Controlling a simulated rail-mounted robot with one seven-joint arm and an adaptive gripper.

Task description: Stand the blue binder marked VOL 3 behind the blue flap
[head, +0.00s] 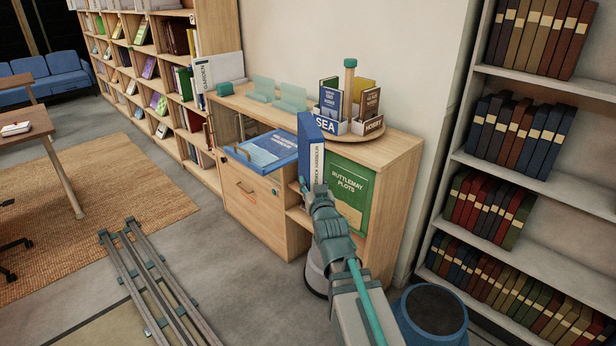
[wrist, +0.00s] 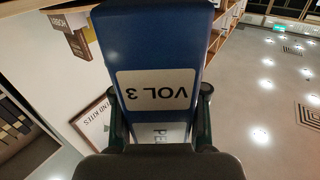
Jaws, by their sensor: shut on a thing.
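My gripper (head: 318,190) is shut on the blue binder marked VOL 3 (head: 311,148). The binder is upright in the head view, its lettered white spine label facing me, in front of the wooden cabinet. In the wrist view my gripper (wrist: 160,112) has one finger on each side of the binder (wrist: 153,38), and the VOL 3 label appears upside down. The blue flap (head: 266,149), a lettered panel, lies slanted at the top of the pulled-out drawer (head: 252,193), left of the binder. Space behind the flap is partly hidden.
Pale green bookends (head: 292,97) stand further left. A green RUTTLEMAY PLOTS folder (head: 350,192) sits in the cabinet, right of the binder. A tall bookcase (head: 560,85) stands right.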

